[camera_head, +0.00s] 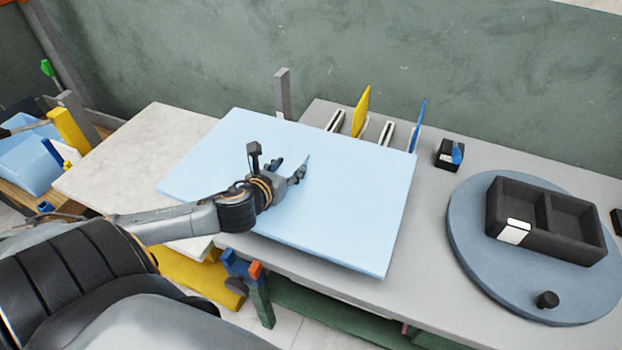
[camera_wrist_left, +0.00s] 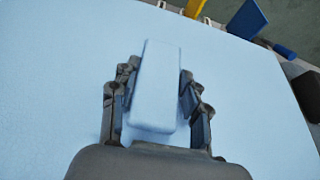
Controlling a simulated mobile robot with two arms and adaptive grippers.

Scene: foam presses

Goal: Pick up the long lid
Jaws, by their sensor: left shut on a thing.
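The long lid (camera_wrist_left: 158,95) is a pale blue elongated block in the left wrist view. It lies lengthwise between the fingers of my left gripper (camera_wrist_left: 157,80), which is shut on it. In the head view my left gripper (camera_head: 297,173) is over the middle of a big light blue foam slab (camera_head: 345,225). There the lid almost blends into the slab, with only a thin edge showing by the fingertips. I cannot tell whether the lid touches the slab. My right gripper is not in view.
A round blue-grey disc (camera_head: 470,262) on the grey table (camera_head: 440,215) bears a black two-compartment tray (camera_head: 548,246) and a small black knob (camera_head: 547,299). Yellow (camera_head: 361,112) and blue (camera_head: 419,125) upright panels stand behind the slab. A small black box (camera_head: 445,160) sits at the back.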

